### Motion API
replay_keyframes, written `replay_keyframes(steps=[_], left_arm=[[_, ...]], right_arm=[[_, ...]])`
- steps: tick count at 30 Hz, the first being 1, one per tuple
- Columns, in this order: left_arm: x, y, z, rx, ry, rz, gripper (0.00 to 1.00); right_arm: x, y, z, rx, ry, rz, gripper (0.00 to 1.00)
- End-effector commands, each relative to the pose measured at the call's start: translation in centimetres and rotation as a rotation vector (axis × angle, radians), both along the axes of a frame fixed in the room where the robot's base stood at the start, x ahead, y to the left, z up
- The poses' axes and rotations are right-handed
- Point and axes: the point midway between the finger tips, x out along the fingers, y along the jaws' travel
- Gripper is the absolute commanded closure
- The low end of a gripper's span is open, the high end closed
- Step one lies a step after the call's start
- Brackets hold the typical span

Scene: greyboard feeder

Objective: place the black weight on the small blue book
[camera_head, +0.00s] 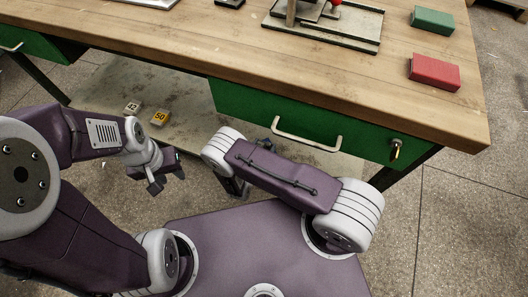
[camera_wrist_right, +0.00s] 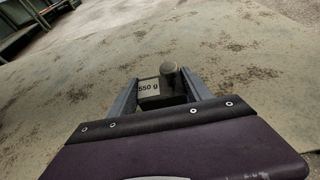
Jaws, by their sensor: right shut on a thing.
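The black weight (camera_wrist_right: 172,82), with a round knob and a white "550 g" label, sits between the fingers of my right gripper (camera_wrist_right: 161,80) in the right wrist view. The gripper is shut on it, above or at a stained pale surface; I cannot tell whether the weight touches it. In the head view my right arm hides the weight and most of that gripper. My left gripper (camera_head: 167,180) is empty, its fingers apart, in front of the bench. No small blue book shows in either view.
The wooden bench top (camera_head: 190,50) carries a metal fixture (camera_head: 325,25), a green block (camera_head: 432,20) and a red block (camera_head: 434,72). Below it are a green drawer (camera_head: 250,105) and a low stained shelf (camera_head: 100,85) with two tags, "42" (camera_head: 132,107) and "50" (camera_head: 160,118).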

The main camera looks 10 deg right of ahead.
Motion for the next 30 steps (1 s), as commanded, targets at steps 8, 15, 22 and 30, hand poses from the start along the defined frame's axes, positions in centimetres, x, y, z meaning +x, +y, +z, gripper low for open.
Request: replay_keyframes(steps=[8,15,22,30], left_arm=[[0.0,0.0,-2.7,0.0,0.0,0.0,0.64],[0.0,0.0,-2.7,0.0,0.0,0.0,0.64],[0.0,0.0,-2.7,0.0,0.0,0.0,0.64],[0.0,0.0,-2.2,0.0,0.0,0.0,0.64]], right_arm=[[0.0,0.0,-3.7,-0.001,-0.002,0.0,1.0],[0.0,0.0,-3.8,-0.001,-0.002,0.0,1.0],[-0.1,-0.1,-3.8,-0.001,0.001,0.0,0.2],[0.0,0.0,-3.2,0.0,0.0,0.0,0.2]])
